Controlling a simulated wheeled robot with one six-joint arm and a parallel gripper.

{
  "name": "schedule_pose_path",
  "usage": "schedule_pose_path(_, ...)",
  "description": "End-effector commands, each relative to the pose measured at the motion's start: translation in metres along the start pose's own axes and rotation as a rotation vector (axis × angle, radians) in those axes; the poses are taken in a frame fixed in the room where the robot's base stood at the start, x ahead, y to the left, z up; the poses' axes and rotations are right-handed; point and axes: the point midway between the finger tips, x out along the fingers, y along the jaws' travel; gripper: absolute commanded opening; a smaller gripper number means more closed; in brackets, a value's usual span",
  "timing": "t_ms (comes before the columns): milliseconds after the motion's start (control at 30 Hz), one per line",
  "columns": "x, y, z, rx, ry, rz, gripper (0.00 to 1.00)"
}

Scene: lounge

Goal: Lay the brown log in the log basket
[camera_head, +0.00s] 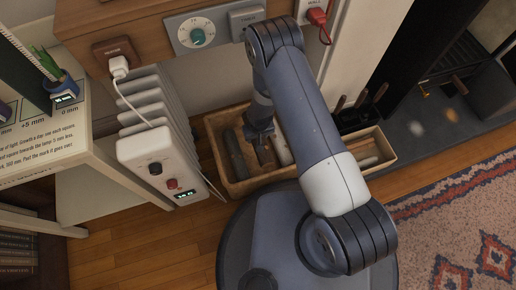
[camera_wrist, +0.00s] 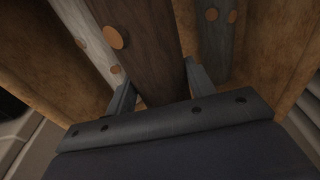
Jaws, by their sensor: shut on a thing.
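The log basket (camera_head: 257,184) is a long tan box on the floor at the middle of the head view; its inside wall shows in the wrist view (camera_wrist: 278,60). My gripper (camera_head: 262,140) points down into its left part. In the wrist view, the fingers of my gripper (camera_wrist: 160,88) are closed on either side of the brown log (camera_wrist: 150,65), dark with paler knots. The brown log is within the basket's walls; I cannot tell whether it touches the bottom. A grey log (camera_head: 236,156) and a pale log (camera_head: 282,150) lie on either side of it.
A white radiator heater (camera_head: 158,150) stands close left of the basket. Fire tools (camera_head: 352,115) stand behind its right part, by the dark fireplace (camera_head: 445,80). A patterned rug (camera_head: 450,230) lies at right.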

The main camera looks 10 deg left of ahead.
Motion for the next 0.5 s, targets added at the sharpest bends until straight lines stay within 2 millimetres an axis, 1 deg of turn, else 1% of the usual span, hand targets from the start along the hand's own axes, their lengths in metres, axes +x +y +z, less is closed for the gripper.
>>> schedule_pose_path(33,0.009,0.000,0.001,0.000,-0.001,0.000,0.11)
schedule_pose_path(200,0.042,0.000,0.006,0.000,-0.002,0.000,0.11)
schedule_pose_path(300,0.056,0.000,0.007,0.000,-0.001,0.000,0.11)
schedule_pose_path(500,0.070,0.000,0.008,0.000,0.001,0.000,0.11)
